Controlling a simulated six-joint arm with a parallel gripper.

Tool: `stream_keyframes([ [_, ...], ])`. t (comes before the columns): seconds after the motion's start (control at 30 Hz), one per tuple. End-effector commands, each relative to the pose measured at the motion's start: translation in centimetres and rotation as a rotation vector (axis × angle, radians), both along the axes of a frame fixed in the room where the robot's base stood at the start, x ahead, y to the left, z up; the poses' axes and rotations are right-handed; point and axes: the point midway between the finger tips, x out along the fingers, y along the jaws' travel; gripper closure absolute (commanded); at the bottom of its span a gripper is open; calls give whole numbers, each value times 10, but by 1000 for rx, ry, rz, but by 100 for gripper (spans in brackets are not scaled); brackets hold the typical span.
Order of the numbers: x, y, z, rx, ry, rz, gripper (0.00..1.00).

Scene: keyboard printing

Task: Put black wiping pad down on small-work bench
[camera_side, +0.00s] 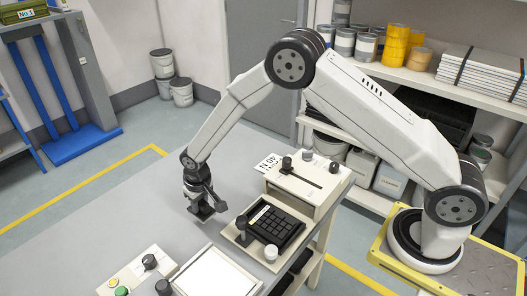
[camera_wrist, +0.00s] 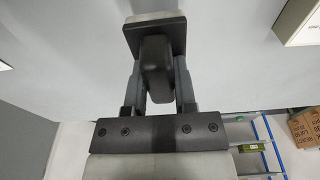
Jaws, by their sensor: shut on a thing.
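My gripper (camera_side: 199,195) hangs down over the grey small-work bench (camera_side: 130,215), left of the keyboard fixture. It is shut on the black wiping pad (camera_side: 206,212). In the wrist view my gripper (camera_wrist: 157,88) has its two fingers on either side of the pad's dark, rounded handle. The wiping pad (camera_wrist: 153,34) shows there as a dark block with a pale edge beyond the fingertips. The pad is very low over the bench top; I cannot tell whether it touches. The pad's underside is hidden.
A black keyboard (camera_side: 274,226) sits in a beige fixture right of my gripper, with a slide unit (camera_side: 305,180) behind it. A white framed plate (camera_side: 217,274) and a button box (camera_side: 137,274) stand at the front. The bench left of my gripper is clear.

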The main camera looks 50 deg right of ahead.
Motion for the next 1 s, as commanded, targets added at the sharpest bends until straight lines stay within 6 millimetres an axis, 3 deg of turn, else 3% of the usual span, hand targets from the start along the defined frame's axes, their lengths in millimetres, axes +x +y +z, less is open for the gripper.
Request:
stream_keyframes([
  [0.33,5,1,-5,0,-1,0,100],
  [0.67,6,1,-35,0,0,0,100],
  [1.0,6,1,-37,0,-2,0,100],
])
